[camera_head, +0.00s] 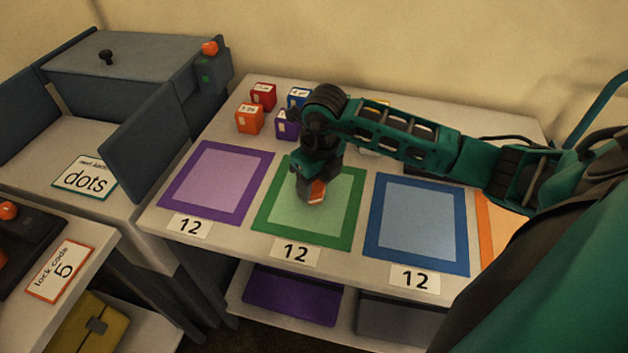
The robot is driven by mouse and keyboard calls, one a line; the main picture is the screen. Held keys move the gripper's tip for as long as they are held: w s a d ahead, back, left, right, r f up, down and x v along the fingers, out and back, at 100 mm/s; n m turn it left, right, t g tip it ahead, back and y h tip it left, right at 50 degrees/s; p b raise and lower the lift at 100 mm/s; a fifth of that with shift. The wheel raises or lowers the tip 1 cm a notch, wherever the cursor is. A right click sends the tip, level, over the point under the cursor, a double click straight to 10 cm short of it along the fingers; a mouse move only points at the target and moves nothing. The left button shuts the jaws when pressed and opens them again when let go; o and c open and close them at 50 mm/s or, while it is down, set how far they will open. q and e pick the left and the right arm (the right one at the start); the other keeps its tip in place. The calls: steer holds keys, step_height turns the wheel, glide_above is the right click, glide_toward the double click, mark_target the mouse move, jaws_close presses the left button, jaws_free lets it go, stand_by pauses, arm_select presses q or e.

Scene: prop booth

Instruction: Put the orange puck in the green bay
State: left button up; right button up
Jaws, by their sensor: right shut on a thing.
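My right gripper (312,190) is over the green bay (312,239), a pale green square with a dark green border. It is shut on a small orange thing, which I take to be the orange puck (317,188). Only a patch of the puck shows, with a pale part at its edge; the fingers hide the rest. The puck appears inside the bay's outline, but I cannot tell whether it touches the surface. My left gripper is not in view.
A purple bay (217,183) lies left and a blue bay (417,222) right, each with a "12" card in front. An orange box (249,119), a red box (263,95) and other coloured boxes stand behind. A grey machine (130,80) stands left of the table.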

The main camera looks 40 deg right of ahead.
mark_target(319, 190)
steer(key=shift+f, duration=0.1)
steer(key=o, duration=1.3)
steer(key=shift+r, duration=0.4)
steer(key=r, duration=0.3)
steer(key=s+r, duration=0.1)
steer(key=r, duration=0.7)
steer(key=shift+s+d+r, duration=0.15)
steer(key=shift+s+r, duration=0.05)
steer(key=shift+r, duration=0.05)
